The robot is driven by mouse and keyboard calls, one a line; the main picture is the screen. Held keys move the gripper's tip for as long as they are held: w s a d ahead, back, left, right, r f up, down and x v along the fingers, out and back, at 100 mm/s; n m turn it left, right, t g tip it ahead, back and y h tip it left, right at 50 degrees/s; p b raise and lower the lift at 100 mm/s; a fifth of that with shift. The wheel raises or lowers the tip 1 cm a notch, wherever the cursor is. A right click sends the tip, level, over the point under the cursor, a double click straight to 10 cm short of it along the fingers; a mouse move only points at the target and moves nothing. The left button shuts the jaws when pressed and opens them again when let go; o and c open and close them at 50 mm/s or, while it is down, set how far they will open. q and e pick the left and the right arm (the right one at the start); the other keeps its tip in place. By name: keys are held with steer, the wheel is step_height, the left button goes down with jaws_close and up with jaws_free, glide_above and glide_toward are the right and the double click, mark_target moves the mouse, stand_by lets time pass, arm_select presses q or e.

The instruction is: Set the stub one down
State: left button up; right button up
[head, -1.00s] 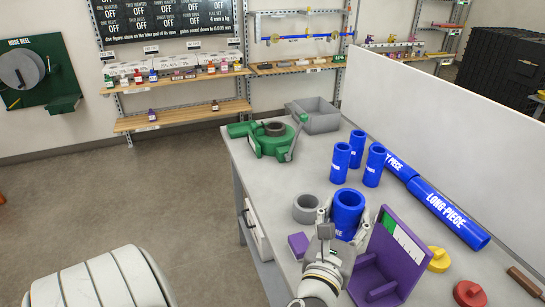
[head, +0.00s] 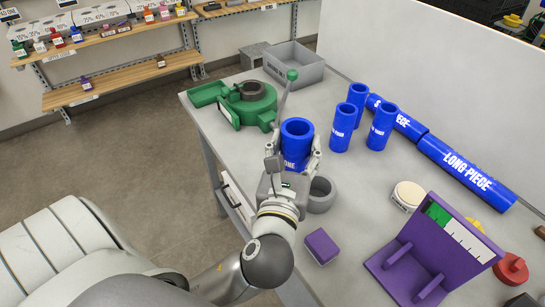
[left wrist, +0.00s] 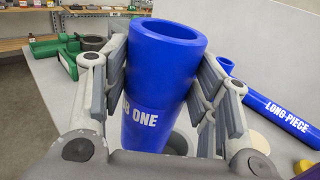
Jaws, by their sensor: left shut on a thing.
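The stub one (head: 296,141) is a short, thick blue pipe with white lettering, held upright. It also shows in the left wrist view (left wrist: 160,75), partly lettered "ONE". My left gripper (head: 293,162) is shut on it, one finger on each side. The stub's lower end is hidden by the gripper in the head view, so I cannot tell whether it touches the table (head: 370,185). A grey ring (head: 321,197) sits just right of the gripper. My right gripper is not in view.
A green clamp (head: 250,105) with an upright lever stands behind the stub, near a grey bin (head: 294,70). Several blue pipes stand to the right, before the long piece (head: 465,170). A purple block (head: 321,246) and purple stand (head: 415,260) are in front. Bare table lies between.

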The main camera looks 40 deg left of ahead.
arm_select(q)
steer(key=w+a+f, duration=0.8)
steer(key=a+f, duration=0.1)
steer(key=f, duration=0.3)
steer(key=shift+f, duration=0.35)
steer(key=o, duration=1.2)
steer(key=shift+w, duration=0.1)
steer(key=shift+c, duration=0.2)
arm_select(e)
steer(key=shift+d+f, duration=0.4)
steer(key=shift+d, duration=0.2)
arm_select(q)
steer(key=shift+r, duration=0.1)
